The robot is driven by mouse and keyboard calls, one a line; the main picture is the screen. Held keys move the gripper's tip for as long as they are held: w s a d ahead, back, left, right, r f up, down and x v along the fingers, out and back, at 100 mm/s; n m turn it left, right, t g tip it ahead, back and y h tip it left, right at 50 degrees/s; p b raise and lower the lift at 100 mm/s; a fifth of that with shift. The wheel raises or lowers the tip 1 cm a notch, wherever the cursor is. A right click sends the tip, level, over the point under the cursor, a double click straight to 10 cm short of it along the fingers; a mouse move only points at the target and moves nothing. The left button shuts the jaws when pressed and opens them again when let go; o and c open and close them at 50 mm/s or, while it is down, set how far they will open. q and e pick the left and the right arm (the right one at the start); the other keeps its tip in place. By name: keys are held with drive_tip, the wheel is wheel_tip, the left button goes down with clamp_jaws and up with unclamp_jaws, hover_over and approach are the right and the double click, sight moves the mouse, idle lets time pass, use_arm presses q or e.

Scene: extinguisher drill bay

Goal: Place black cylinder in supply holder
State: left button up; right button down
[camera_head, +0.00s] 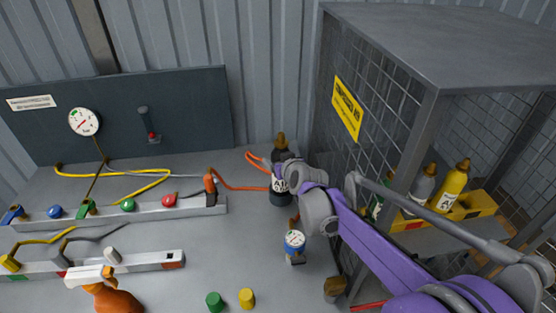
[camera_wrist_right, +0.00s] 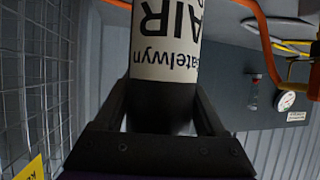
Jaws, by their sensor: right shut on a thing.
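The black cylinder (camera_head: 279,198), with a white AIR label and a brownish top, is upright at the back right of the grey bench. My right gripper (camera_head: 290,177) reaches it from the right and is shut on it. In the right wrist view the gripper (camera_wrist_right: 165,110) has a finger on each side of the cylinder's black lower part (camera_wrist_right: 160,100), below the label. An orange hose (camera_head: 240,188) runs beside the cylinder; I cannot tell whether they are joined. I cannot tell whether the cylinder's base touches the bench. A yellow holder (camera_head: 487,207) in the cage bears green, grey and yellow cylinders. My left gripper is out of view.
The mesh cage (camera_head: 432,105) stands close at the right, with a post near my right arm. A small blue gauge (camera_head: 295,243) stands in front of the cylinder. Grey rails (camera_head: 125,213) with coloured fittings, an orange spray bottle (camera_head: 112,301) and green and yellow caps (camera_head: 247,298) occupy the bench.

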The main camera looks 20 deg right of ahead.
unclamp_jaws()
drive_tip(key=p+v, duration=0.1)
drive_tip(key=v, duration=1.1)
drive_tip(key=shift+p, duration=0.35)
drive_tip(key=shift+r, duration=0.1)
